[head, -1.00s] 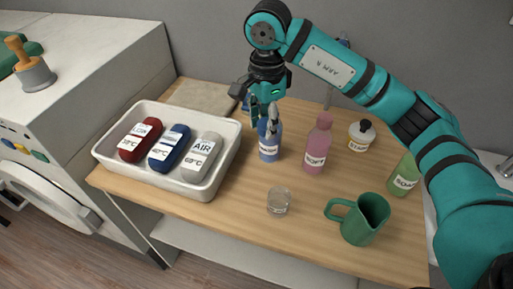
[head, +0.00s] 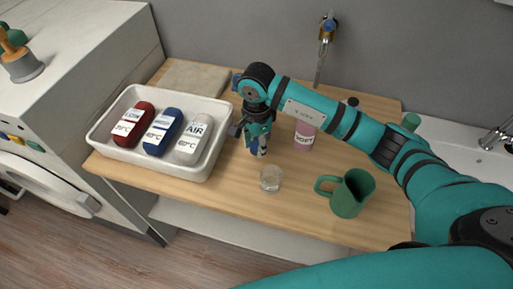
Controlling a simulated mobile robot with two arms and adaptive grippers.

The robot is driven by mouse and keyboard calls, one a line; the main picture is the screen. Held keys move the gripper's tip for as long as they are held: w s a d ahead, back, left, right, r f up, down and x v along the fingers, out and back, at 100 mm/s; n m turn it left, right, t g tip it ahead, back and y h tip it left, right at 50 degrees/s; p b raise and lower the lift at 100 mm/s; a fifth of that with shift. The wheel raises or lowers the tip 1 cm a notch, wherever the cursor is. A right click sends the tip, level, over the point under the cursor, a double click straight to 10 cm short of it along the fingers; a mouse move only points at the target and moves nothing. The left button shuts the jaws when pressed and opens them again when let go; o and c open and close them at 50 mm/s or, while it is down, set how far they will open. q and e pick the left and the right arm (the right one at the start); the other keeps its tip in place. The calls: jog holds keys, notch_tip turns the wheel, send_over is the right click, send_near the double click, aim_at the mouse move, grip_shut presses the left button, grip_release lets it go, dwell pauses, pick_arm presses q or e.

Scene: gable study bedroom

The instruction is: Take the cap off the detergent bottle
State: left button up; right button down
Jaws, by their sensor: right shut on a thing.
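The blue bottle (head: 254,148) stands on the wooden table and is mostly hidden by my right gripper. Its label cannot be read and its cap cannot be made out. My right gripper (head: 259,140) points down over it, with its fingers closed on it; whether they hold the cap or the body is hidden. My left gripper is not in view.
A white tray (head: 104,138) with red, blue and grey bottles stands left. A glass (head: 270,179) and a green jug (head: 350,194) are in front. A pink bottle (head: 304,138) stands just right of the gripper, partly behind my arm. A sink (head: 470,160) is at right.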

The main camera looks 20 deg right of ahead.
notch_tip(320, 180, down, 2)
jog(key=shift+f+p, duration=0.25)
jog(key=shift+p, duration=0.1)
jog(key=shift+f, duration=0.25)
jog(key=shift+f+b, duration=0.25)
jog(key=shift+b, duration=0.1)
jog(key=c, duration=0.9)
grip_release()
jog(key=shift+r, duration=0.1)
